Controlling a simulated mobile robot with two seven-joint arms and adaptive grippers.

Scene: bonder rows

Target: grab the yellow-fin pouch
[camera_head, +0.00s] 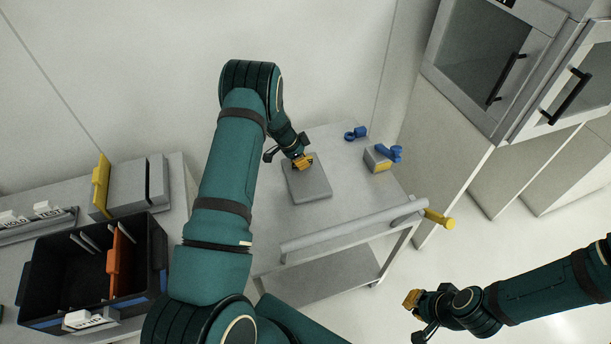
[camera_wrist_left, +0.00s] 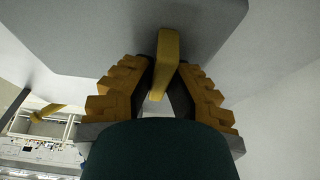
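The pouch (camera_head: 310,184) is a flat grey slab lying on the top of the grey cart. In the left wrist view its grey face (camera_wrist_left: 95,35) fills the top, with a yellow fin (camera_wrist_left: 168,62) standing out from it. My left gripper (camera_head: 303,161) is at the pouch's far edge.
The cart (camera_head: 345,150) also bears a small grey-and-yellow box (camera_head: 376,160) and blue fittings (camera_head: 356,133). A grey roller-like bar (camera_head: 350,228) runs along its near edge. At left are a black bin (camera_head: 40,255) and a yellow plate (camera_head: 101,186). Cabinets (camera_head: 490,60) stand at right.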

